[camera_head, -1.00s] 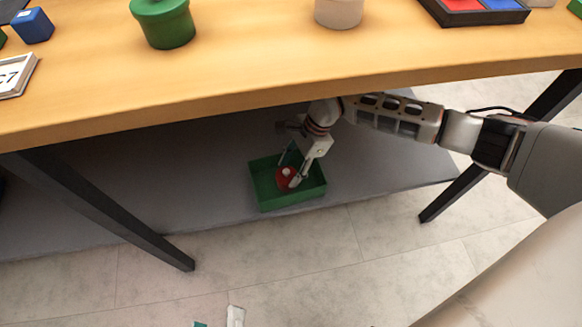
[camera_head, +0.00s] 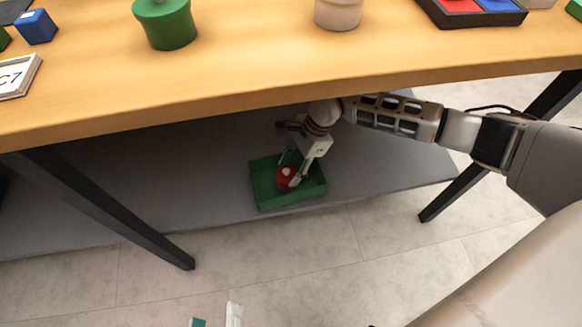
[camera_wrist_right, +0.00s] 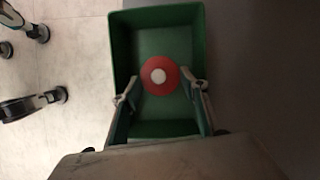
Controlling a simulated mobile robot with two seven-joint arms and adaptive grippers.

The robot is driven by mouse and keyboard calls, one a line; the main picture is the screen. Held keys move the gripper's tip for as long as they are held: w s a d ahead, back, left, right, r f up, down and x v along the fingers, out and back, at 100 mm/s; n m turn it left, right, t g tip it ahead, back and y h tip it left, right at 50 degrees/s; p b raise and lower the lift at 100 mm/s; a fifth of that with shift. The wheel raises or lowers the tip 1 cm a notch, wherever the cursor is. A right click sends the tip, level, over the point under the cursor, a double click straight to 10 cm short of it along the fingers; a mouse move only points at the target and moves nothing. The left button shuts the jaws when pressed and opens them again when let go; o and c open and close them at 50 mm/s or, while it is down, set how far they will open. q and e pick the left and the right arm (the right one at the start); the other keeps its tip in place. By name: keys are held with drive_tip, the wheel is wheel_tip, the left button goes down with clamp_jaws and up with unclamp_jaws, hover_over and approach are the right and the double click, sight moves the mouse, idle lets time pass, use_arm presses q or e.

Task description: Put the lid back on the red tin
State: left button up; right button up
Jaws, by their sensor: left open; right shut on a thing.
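A round red lid (camera_head: 283,181) with a pale knob is in a green bin (camera_head: 262,205) on the shelf under the table. The right wrist view shows the lid (camera_wrist_right: 150,85) from above, inside the bin (camera_wrist_right: 122,45). My right gripper (camera_head: 290,172) reaches down into the bin and is shut on the lid, with one finger on each side in the wrist view (camera_wrist_right: 160,88). Only the tips of my left gripper (camera_head: 216,318) show at the bottom edge of the head view, apart and empty, over the floor. I see no red tin.
A green lidded tin (camera_head: 165,24), a beige tin (camera_head: 340,12), a blue block (camera_head: 35,26), a C7 sign (camera_head: 17,76) and a dark tray (camera_head: 470,20) stand on the table. The table edge (camera_head: 250,95) overhangs my right arm. The grey shelf (camera_head: 150,185) is clear beside the bin.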

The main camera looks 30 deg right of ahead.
drive_tip(key=o, duration=1.4)
use_arm(q)
drive_tip(key=shift+f, duration=0.1)
use_arm(e)
drive_tip(key=shift+o, duration=0.2)
drive_tip(key=shift+w+r+p, duration=0.1)
drive_tip(key=shift+r+p, duration=0.5)
drive_tip(key=shift+r, duration=0.45)
use_arm(q)
wheel_tip(320, 180, up, 7)
drive_tip(key=w+t+p, duration=0.1)
drive_tip(key=w+p, duration=0.1)
drive_tip(key=shift+w+r+m+p, duration=0.2)
drive_tip(key=shift+m+p, duration=0.1)
drive_tip(key=shift+p, duration=0.1)
use_arm(e)
drive_tip(key=shift+r, duration=2.5)
drive_tip(key=shift+f, duration=0.1)
drive_tip(key=shift+c, duration=0.7)
clamp_jaws()
